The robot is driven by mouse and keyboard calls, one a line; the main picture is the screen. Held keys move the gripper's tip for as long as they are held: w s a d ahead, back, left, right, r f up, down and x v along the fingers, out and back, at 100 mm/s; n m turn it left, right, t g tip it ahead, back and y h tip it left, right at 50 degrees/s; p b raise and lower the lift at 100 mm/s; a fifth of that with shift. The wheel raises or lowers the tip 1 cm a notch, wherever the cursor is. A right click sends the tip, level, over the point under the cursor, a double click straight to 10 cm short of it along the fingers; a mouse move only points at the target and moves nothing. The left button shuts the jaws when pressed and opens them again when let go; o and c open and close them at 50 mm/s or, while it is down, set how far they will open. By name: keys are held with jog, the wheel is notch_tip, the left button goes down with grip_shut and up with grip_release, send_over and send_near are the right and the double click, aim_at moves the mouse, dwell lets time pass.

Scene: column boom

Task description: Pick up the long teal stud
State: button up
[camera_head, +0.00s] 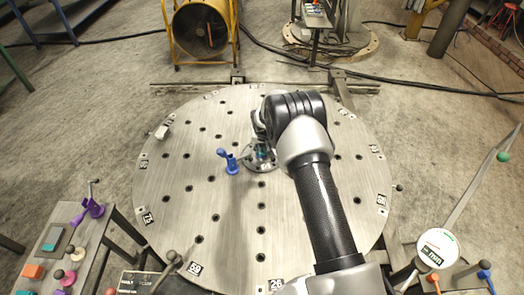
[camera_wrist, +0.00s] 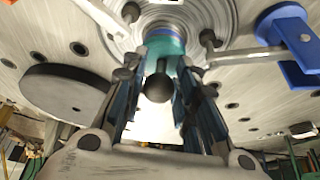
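The teal stud (camera_wrist: 166,48) stands in a round metal fitting on the large round plate, with a dark ball at its near end. It shows as a small teal patch in the head view (camera_head: 262,153), partly hidden by my arm. My gripper (camera_wrist: 163,72) is over the stud, with one finger on each side of it. The fingertips are close to the stud's sides. I cannot tell whether they touch it.
A blue clamp with a handle (camera_head: 231,162) stands just left of the stud; it also shows in the wrist view (camera_wrist: 290,40). Side tables with coloured parts (camera_head: 60,250) stand at the front left. Much of the plate (camera_head: 190,190) is clear.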

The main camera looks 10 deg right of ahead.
grip_shut()
jog(key=shift+r, duration=0.1)
notch_tip(320, 180, up, 20)
jog(key=p, duration=0.4)
dwell(0.5)
